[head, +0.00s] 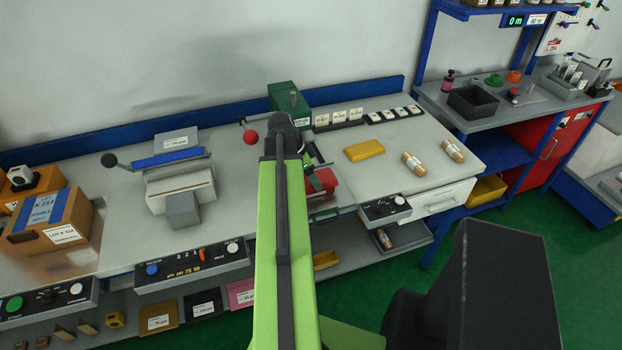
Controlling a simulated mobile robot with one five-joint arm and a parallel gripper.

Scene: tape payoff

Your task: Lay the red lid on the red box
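A red thing (326,186) sits near the front edge of the white bench, just right of my arm. It looks like the red box, but my arm and gripper cover part of it, and I cannot tell lid and box apart there. My gripper (316,176) is at the far end of my green arm, over or against the left part of this red thing. The fingers are small and partly hidden, so I cannot tell whether they are open or hold anything.
A green press (289,102) with a red-knobbed lever stands behind my gripper. A yellow block (364,150) and two tan rolls (413,164) (453,150) lie to the right. A grey-white device (180,185) stands left. Bench space around the yellow block is clear.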

